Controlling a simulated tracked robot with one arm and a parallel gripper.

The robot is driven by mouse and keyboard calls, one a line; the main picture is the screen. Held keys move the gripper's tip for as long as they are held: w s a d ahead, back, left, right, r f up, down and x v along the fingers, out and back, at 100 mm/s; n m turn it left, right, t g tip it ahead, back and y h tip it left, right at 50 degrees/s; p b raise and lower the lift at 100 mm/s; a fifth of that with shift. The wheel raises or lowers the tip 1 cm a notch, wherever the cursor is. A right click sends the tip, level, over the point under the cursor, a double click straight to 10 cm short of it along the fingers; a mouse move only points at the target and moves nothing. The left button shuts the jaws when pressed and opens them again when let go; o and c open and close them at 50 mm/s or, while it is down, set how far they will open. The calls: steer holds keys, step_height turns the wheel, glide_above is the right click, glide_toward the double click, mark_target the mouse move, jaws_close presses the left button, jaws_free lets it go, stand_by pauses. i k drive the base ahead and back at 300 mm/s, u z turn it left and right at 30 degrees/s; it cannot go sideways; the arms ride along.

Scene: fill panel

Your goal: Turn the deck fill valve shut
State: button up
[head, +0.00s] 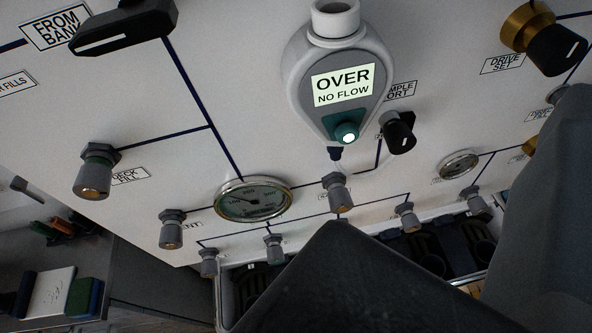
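The deck fill valve (94,175) is on the left part of the tilted white panel in the head view. It has a grey hex collar and a grey and brass knob. A label reading DECK FILL (130,176) is beside it. A blue line runs from it to the right. Its knob position cannot be read. Parts of my own arm or gripper fill the bottom centre as a dark wedge and the right edge as a grey shape. Both are well to the right of the valve and apart from it. The fingertips cannot be made out clearly.
A grey meter (340,92) reads OVER, NO FLOW. A dark lever handle (124,27) is near FROM BANK. A round gauge (253,199), several similar knobs and a black sample port knob (398,133) project from the panel. A bench with small items (52,290) is lower left.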

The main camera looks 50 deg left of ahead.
mark_target(94, 181)
steer(key=z, duration=0.05)
steer(key=k, duration=0.85)
steer(key=u, duration=0.65)
